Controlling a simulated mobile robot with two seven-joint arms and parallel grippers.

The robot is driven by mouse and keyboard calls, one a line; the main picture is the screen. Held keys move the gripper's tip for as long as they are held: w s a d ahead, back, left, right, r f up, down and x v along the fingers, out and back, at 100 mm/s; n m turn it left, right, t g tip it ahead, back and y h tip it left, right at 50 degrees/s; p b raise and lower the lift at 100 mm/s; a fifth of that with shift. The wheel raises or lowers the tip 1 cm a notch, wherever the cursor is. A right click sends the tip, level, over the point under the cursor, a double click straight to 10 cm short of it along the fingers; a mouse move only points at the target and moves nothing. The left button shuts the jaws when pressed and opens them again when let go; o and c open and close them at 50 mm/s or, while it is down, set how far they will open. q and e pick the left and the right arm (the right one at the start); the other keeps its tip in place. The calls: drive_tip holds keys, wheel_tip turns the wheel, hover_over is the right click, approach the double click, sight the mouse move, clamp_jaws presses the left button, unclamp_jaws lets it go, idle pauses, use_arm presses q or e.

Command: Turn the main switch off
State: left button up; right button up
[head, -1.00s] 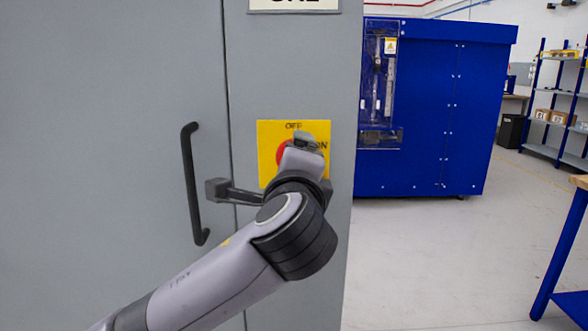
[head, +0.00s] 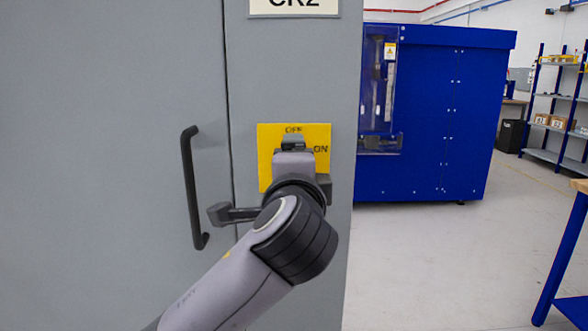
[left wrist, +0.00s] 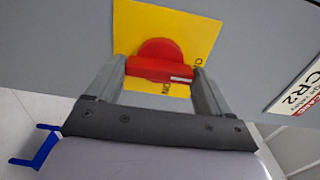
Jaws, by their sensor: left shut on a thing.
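The main switch is a red rotary handle (left wrist: 162,70) on a yellow plate (head: 266,160) on the grey cabinet. In the head view my left gripper (head: 293,146) covers the handle, just below the "OFF" lettering; "ON" shows to the right. In the left wrist view the fingers of my left gripper (left wrist: 158,72) are at the two ends of the red handle, shut on it. The handle's pale-marked end points to the right there, toward the side with the CR2 sign (left wrist: 300,95). My right gripper is in neither view.
A dark door handle (head: 191,188) stands out from the grey cabinet (head: 110,80) left of the plate. A blue machine (head: 430,120) stands behind to the right. Open floor (head: 430,250) lies right of the cabinet; a blue-legged table (head: 568,245) is at the right edge.

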use_arm(q)
drive_tip(key=o, duration=0.9)
drive_tip(key=shift+o, duration=0.2)
drive_tip(key=shift+s, duration=0.1)
drive_tip(key=s, duration=0.7)
drive_tip(key=shift+b, duration=0.35)
drive_tip(key=shift+f, duration=0.1)
